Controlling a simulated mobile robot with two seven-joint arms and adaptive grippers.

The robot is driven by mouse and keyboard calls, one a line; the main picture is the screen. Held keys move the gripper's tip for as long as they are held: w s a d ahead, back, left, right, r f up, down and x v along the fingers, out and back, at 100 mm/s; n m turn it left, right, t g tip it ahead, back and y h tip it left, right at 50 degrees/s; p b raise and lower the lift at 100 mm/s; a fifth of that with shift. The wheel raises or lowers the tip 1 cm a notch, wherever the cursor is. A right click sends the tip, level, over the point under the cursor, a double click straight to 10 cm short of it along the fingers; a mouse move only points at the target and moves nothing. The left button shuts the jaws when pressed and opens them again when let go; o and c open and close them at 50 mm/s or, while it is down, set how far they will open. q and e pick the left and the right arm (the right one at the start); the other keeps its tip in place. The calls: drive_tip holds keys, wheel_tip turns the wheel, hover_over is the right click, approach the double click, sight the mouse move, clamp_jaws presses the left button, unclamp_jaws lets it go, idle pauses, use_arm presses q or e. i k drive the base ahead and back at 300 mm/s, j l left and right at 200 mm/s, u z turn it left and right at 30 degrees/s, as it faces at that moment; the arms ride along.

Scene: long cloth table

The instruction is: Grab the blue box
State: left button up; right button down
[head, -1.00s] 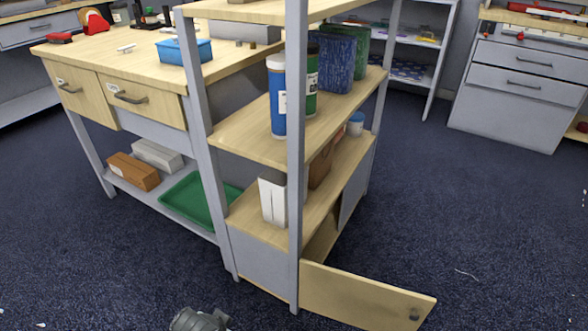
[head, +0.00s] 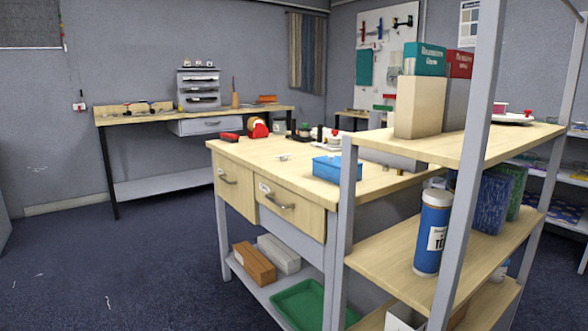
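A small bright blue box (head: 337,169) sits on the wooden top of the workbench (head: 300,182), near its front right edge and just behind the shelf post. A dark blue speckled container (head: 491,203) stands on the middle shelf of the rack at the right. Neither of my grippers shows in the head view.
The shelf rack (head: 477,146) stands at the right, its posts close to the workbench. A blue and white canister (head: 432,232) stands on its middle shelf. Books (head: 425,59) stand on its top shelf.

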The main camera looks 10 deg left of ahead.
sight(320, 170)
drive_tip(key=j+z, duration=0.1)
drive_tip(key=z, duration=0.8)
drive_tip(key=j+z, duration=0.85)
drive_tip(key=j, duration=0.25)
drive_tip(key=k+j+z, duration=0.15)
drive_tip(key=j, duration=0.25)
drive_tip(key=k+j+z, duration=0.15)
drive_tip(key=j, duration=0.2)
drive_tip(key=j+z, duration=0.15)
drive_tip(key=j, duration=0.25)
drive_tip(key=k+j, duration=0.15)
drive_tip(key=j, duration=0.2)
drive_tip(key=k+j+z, duration=0.1)
drive_tip(key=j, duration=0.25)
drive_tip(key=k+j, duration=0.25)
drive_tip(key=j+z, duration=0.05)
drive_tip(key=j, duration=0.05)
